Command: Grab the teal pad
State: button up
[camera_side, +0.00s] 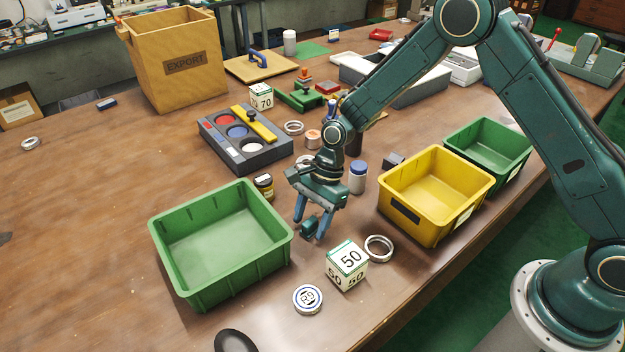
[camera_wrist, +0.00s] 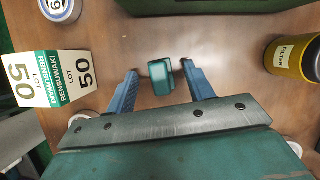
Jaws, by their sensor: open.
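The teal pad (camera_side: 309,228) is a small block with rounded edges on the brown table, between the green bin and the white LOT 50 box. My gripper (camera_side: 310,224) is over it, pointing down, with its two blue fingers apart. In the wrist view the pad (camera_wrist: 161,76) lies between the fingertips of my gripper (camera_wrist: 160,72). A clear gap shows on its left side and a smaller one on its right. The fingers partly hide the pad in the side view.
The LOT 50 box (camera_side: 347,264) and a metal ring (camera_side: 379,248) stand close on the right. The large green bin (camera_side: 282,237) is close on the left. A yellow bin (camera_side: 430,230) and a small dark-and-yellow jar (camera_side: 264,186) are also near.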

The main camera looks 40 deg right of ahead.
aim_at(310, 220)
jog(key=shift+a+f, duration=0.15)
jog(key=shift+f, duration=0.25)
jog(key=c, duration=1)
jog(key=shift+r, duration=0.15)
jog(key=shift+c, duration=0.2)
notch_tip(310, 220, up, 20)
dwell(0.7)
